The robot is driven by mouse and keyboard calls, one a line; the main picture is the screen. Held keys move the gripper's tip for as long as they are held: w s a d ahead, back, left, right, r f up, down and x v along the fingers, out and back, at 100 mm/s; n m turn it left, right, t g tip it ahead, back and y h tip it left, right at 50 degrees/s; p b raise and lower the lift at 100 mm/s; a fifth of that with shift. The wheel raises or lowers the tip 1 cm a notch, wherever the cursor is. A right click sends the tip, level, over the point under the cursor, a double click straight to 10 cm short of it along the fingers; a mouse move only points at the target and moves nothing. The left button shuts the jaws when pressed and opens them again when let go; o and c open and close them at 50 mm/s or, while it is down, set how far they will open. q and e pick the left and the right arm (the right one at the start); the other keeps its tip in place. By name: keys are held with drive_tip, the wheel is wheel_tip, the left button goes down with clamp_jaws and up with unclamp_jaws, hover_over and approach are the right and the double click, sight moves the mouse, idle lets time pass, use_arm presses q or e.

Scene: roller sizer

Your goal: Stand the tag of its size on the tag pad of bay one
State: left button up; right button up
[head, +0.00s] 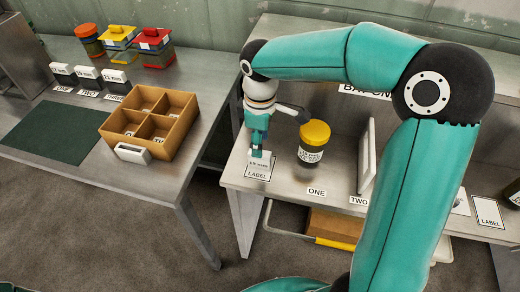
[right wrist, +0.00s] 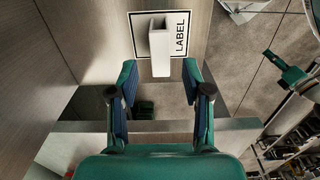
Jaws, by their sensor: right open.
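A white tag (head: 260,159) with small print stands on the tag pad marked LABEL (head: 258,173), at the left end of the shelf by the plate ONE. In the right wrist view the tag (right wrist: 160,48) stands upright on the pad (right wrist: 180,40). My right gripper (head: 257,150) is open, just above the tag in the head view. In the right wrist view its two fingers (right wrist: 159,75) are apart, one on each side of the tag, with gaps to both. A yellow-lidded jar (head: 313,142) stands right of the tag in bay one. My left gripper is not seen.
A white divider (head: 366,158) separates bay one from bay two. Another LABEL pad (head: 488,212) lies at the right. On the left table are a wooden compartment tray (head: 185,112), a green mat (head: 48,131), several lidded jars (head: 119,40) and a row of white tags (head: 88,76).

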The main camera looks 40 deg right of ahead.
wheel_tip(320, 180, up, 6)
drive_tip(key=shift+r, duration=0.25)
idle(0.5)
